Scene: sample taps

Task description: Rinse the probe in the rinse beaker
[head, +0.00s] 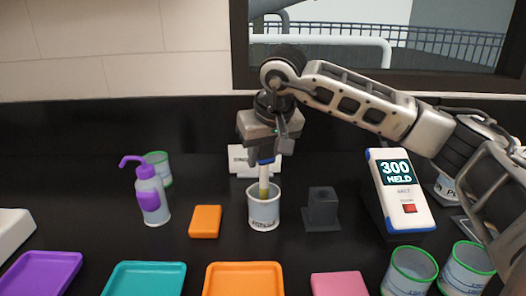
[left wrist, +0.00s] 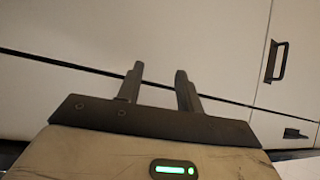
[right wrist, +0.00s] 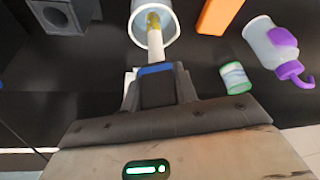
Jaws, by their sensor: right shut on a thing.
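The probe (head: 264,178) is a white rod with a blue band and a yellowish lower end. My right gripper (head: 264,150) is shut on its top and holds it upright. The probe's lower end is inside the mouth of the white rinse beaker (head: 263,212). The right wrist view shows the probe (right wrist: 155,45) going into the beaker (right wrist: 141,32) too; whether its tip touches the bottom is hidden. A sign stands behind the beaker, partly covered. My left gripper (left wrist: 158,88) is open and empty in the left wrist view, facing pale cabinet fronts.
A purple-capped wash bottle (head: 151,195), an orange block (head: 205,221) and a dark square holder (head: 322,209) stand around the beaker. Green-rimmed beakers (head: 409,271) and coloured trays (head: 145,279) line the front.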

